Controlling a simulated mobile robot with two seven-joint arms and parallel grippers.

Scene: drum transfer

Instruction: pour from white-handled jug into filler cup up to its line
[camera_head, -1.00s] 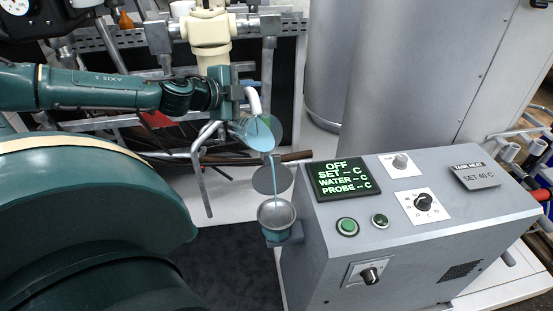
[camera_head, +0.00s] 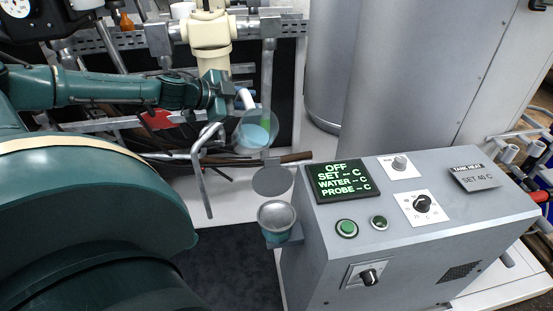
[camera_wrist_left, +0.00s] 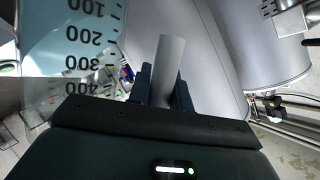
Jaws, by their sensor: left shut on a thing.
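My left gripper (camera_head: 232,97) is shut on the white handle (camera_head: 246,98) of the clear jug (camera_head: 250,122). The handle also shows between the fingers in the left wrist view (camera_wrist_left: 168,62), beside the jug's wall (camera_wrist_left: 75,15) with printed marks from 100 to 400. Blue liquid (camera_head: 255,136) is in the jug, which is held behind and above the filler cup. No stream falls from it. The filler cup (camera_head: 279,232) sits at the left side of the grey control box, with its mouth open. Its level and line cannot be made out. My right gripper is not in view.
A round grey disc (camera_head: 272,181) stands just behind the cup. The control box (camera_head: 400,245) has a display (camera_head: 343,180) reading OFF, plus knobs and a green button. Bent metal pipes (camera_head: 203,165) lie left of the jug. Large grey tanks (camera_head: 400,70) stand behind.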

